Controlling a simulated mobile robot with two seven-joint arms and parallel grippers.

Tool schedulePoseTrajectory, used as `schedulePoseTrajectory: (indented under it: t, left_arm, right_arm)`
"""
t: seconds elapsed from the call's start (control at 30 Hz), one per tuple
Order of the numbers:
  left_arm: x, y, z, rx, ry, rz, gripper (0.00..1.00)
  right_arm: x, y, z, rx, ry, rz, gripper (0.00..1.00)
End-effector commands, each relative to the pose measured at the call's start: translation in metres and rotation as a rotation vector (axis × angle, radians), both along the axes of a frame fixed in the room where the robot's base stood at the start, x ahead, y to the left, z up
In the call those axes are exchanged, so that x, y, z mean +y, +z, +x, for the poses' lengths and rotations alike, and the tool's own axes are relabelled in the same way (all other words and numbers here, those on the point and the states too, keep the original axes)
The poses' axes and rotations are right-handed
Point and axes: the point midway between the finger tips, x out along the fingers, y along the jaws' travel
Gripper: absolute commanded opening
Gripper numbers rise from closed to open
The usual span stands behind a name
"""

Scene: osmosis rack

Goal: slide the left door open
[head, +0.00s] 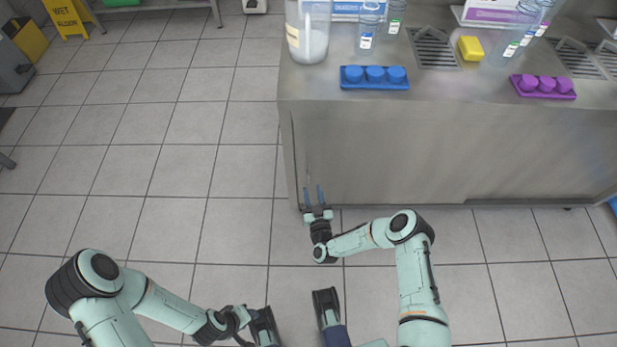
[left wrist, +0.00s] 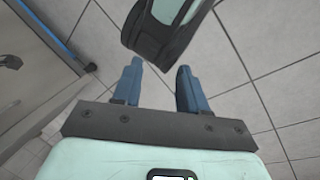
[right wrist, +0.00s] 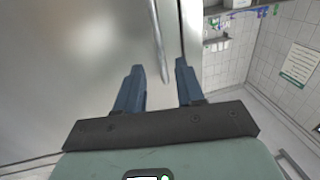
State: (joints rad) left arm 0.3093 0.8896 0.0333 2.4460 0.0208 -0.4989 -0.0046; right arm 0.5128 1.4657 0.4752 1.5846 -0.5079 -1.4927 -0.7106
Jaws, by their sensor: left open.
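The left door (head: 380,150) is a brushed steel panel at the front of the counter cabinet, and it looks closed. It fills the left of the right wrist view (right wrist: 75,70). Its slim vertical bar handle (right wrist: 158,42) stands near the door's edge. My right gripper (head: 313,190) is open at the cabinet's left end, facing the door. In the right wrist view the handle's lower end shows between its spread fingers, touching neither visibly. My left gripper (left wrist: 160,78) is open and empty, low over the floor near my base; its fingers are unclear in the head view.
The steel counter (head: 450,90) carries a blue rack (head: 375,84), a purple rack (head: 543,92), a yellow sponge (head: 472,48), bottles and a large jar (head: 307,35). The tiled floor left of the cabinet is clear. A yellow wet-floor sign (head: 68,15) stands far left.

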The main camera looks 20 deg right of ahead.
Motion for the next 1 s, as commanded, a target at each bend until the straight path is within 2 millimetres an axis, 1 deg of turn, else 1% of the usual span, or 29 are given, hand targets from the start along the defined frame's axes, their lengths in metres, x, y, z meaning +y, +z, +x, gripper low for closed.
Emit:
schedulePoseTrajectory:
  t: [0.03, 0.1, 0.2, 0.33, 0.5, 0.77, 0.8, 0.87, 0.9, 1.0]
  left_arm:
    - [0.002, -0.007, 0.005, -0.012, 0.006, 0.006, 0.43]
    - [0.005, -0.011, 0.011, -0.028, 0.012, 0.014, 0.43]
    - [0.009, -0.017, 0.019, -0.051, 0.021, 0.024, 0.43]
    - [0.014, -0.022, 0.028, -0.073, 0.030, 0.036, 0.43]
    - [0.016, -0.025, 0.033, -0.086, 0.036, 0.042, 0.43]
    - [0.016, -0.025, 0.034, -0.088, 0.036, 0.043, 0.43]
    - [0.016, -0.025, 0.034, -0.088, 0.036, 0.043, 0.43]
    - [0.016, -0.025, 0.033, -0.088, 0.036, 0.042, 0.43]
    - [0.016, -0.025, 0.033, -0.088, 0.036, 0.042, 0.43]
    - [0.016, -0.025, 0.033, -0.088, 0.036, 0.042, 0.43]
  right_arm:
    - [-0.002, -0.002, 0.012, -0.003, -0.002, -0.001, 0.38]
    - [-0.003, -0.002, 0.026, -0.002, -0.001, 0.000, 0.38]
    - [-0.004, -0.002, 0.044, 0.000, -0.001, 0.000, 0.38]
    - [-0.005, -0.002, 0.061, 0.001, 0.000, 0.001, 0.38]
    - [-0.006, -0.001, 0.071, 0.003, 0.001, 0.001, 0.38]
    - [-0.006, 0.000, 0.072, 0.002, 0.001, 0.001, 0.38]
    - [-0.006, 0.000, 0.072, 0.002, 0.001, 0.001, 0.31]
    - [-0.006, 0.000, 0.072, 0.003, 0.001, 0.001, 0.12]
    - [-0.006, 0.000, 0.072, 0.003, 0.001, 0.001, 0.00]
    - [-0.006, -0.001, 0.072, 0.003, 0.001, 0.001, 0.00]
